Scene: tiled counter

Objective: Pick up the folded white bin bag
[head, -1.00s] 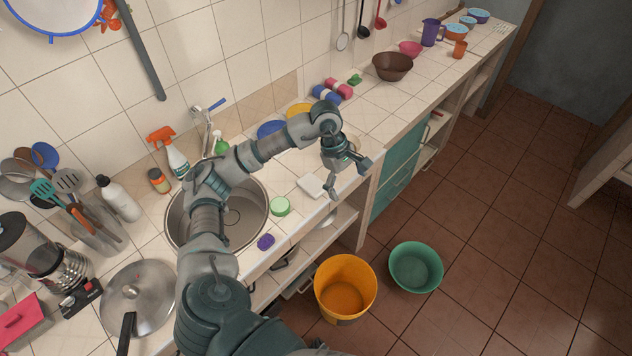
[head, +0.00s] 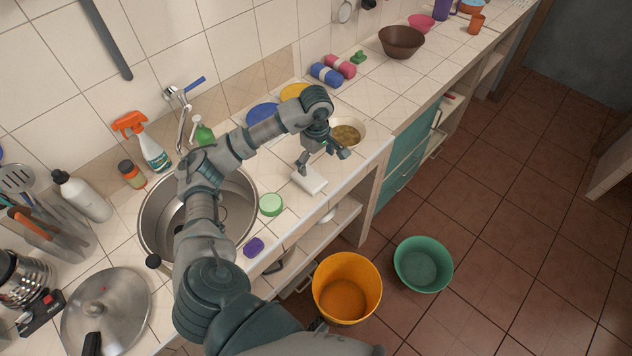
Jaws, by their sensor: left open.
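The folded white bin bag (head: 312,183) is a small flat white block lying on the tiled counter, right of the sink and near the front edge. My left gripper (head: 323,163) is open, pointing down just behind and above the bag. One finger is at the bag's back edge; the other is out to the right. I cannot tell whether the finger touches the bag. My right gripper is not in view.
A green round tub (head: 271,205) and a purple sponge (head: 254,247) lie left of the bag. A bowl with yellowish contents (head: 347,133) stands close behind my gripper. The sink (head: 153,222) is further left.

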